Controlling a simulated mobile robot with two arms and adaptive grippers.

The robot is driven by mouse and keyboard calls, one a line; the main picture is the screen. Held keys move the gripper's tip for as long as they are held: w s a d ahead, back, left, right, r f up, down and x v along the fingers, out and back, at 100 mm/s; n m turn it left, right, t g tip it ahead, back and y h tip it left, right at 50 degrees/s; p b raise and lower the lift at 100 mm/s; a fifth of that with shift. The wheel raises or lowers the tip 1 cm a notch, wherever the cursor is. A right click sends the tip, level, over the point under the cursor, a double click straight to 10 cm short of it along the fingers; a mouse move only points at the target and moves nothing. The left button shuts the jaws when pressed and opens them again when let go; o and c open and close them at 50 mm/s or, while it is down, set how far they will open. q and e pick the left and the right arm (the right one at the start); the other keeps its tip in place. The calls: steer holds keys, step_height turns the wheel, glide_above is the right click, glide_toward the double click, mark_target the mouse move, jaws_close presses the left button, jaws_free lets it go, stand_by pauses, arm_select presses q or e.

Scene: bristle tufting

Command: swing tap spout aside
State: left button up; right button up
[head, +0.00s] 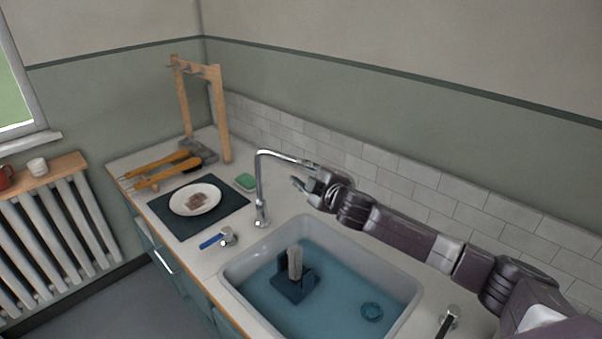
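The chrome tap (260,190) stands on the counter behind the left corner of the sink. Its tall neck rises and its spout (285,157) reaches right, over the back edge of the sink. My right arm comes in from the right along the tiled wall. My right gripper (299,183) is at the spout's far end, just under and beside it. Its fingers look spread apart; I cannot tell whether they touch the spout. My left gripper is not in view.
On the counter are a plate (181,205) on a dark mat (234,205), a green sponge (245,181), a blue-handled tool (212,241) and a wooden rack (223,120).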

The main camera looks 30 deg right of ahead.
steer(key=shift+s, duration=0.1)
steer(key=shift+v, duration=5.95)
steer(key=shift+c, duration=0.3)
